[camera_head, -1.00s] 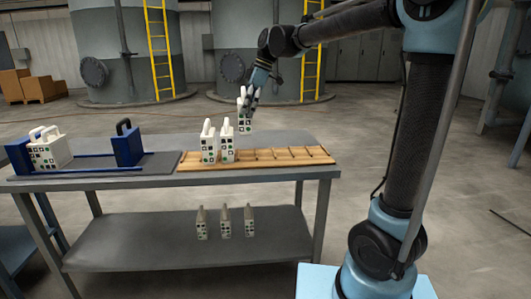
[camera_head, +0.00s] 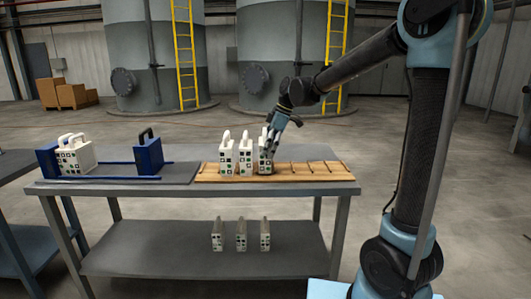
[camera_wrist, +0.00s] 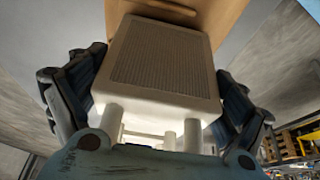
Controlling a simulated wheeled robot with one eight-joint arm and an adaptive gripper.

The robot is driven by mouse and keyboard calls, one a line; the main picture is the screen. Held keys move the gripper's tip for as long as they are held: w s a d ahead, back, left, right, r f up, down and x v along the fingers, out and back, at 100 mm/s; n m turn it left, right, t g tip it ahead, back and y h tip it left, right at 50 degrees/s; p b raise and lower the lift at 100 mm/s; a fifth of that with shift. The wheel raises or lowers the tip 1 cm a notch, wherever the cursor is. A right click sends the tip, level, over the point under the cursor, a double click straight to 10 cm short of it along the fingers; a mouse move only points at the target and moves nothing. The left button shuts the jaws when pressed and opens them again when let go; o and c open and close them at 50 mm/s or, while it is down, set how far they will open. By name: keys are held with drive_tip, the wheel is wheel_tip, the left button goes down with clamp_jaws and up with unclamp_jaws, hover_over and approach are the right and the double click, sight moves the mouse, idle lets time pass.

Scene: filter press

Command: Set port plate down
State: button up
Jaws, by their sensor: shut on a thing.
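My gripper (camera_head: 270,132) is shut on a white port plate (camera_head: 266,160) by its top handle. In the head view the plate stands upright at the wooden slotted rack (camera_head: 313,170), to the right of two other white plates (camera_head: 226,159) (camera_head: 245,158). I cannot tell whether its bottom edge is fully seated. In the wrist view the held plate (camera_wrist: 160,68) fills the middle, its ribbed face showing, with a gripper finger on each side. The wooden rack (camera_wrist: 225,15) shows beyond it.
The rack's slots to the right of the held plate are empty. On the left of the table, white plates (camera_head: 75,157) stand between blue press ends (camera_head: 149,155). Three plates (camera_head: 241,237) stand on the lower shelf. Yellow ladders and tanks are behind.

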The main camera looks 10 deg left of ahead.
drive_tip(key=shift+f, duration=0.5)
drive_tip(key=shift+f, duration=0.1)
drive_tip(key=o, duration=1.1)
drive_tip(key=shift+c, duration=0.2)
